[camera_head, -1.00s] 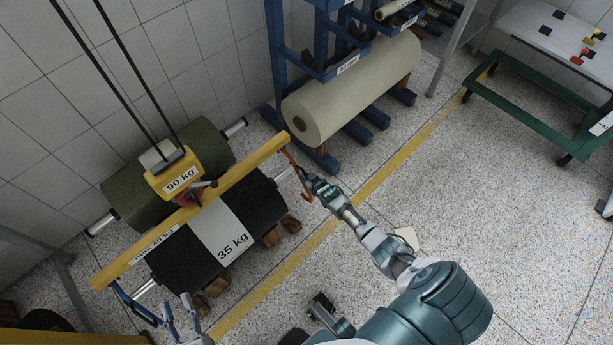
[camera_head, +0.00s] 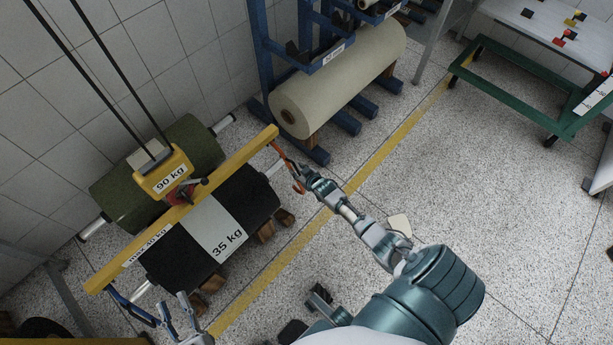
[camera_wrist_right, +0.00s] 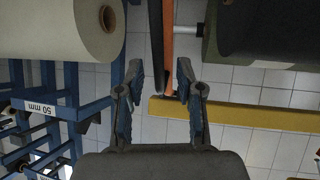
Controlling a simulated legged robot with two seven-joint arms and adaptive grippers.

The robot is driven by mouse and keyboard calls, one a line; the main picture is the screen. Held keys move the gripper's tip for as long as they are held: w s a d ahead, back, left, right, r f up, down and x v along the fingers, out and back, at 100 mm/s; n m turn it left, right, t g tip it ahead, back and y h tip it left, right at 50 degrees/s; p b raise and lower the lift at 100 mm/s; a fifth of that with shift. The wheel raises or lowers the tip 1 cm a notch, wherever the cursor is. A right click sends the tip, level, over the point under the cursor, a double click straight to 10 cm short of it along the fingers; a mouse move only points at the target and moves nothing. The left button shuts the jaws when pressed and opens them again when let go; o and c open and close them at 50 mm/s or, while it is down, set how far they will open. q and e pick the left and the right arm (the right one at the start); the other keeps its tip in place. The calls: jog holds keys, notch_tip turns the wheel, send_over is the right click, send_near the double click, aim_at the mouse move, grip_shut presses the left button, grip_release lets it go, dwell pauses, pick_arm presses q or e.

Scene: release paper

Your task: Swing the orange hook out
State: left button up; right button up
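The orange hook (camera_head: 298,183) hangs from the right end of the yellow beam (camera_head: 235,160), beside the black 35 kg roll (camera_head: 252,196). My right gripper (camera_head: 305,173) is at the hook in the head view. In the right wrist view the orange hook (camera_wrist_right: 168,45) runs down between the two separated fingertips of my right gripper (camera_wrist_right: 160,75), nearer the right finger. I cannot tell if a finger touches it. A dark strip lies along its left side. My left gripper (camera_head: 180,308) is open at the bottom left, near a blue hook (camera_head: 130,308) at the beam's other end.
A green roll (camera_head: 195,145) lies behind the beam, whose hoist block (camera_head: 165,175) hangs on two black straps. A blue rack (camera_head: 258,60) with a cream roll (camera_head: 345,85) stands beyond my right gripper. The floor to the right is open up to a green-framed table (camera_head: 500,80).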

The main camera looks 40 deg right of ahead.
jog(key=v, duration=0.9)
jog(key=shift+s, duration=0.25)
jog(key=shift+r, duration=0.15)
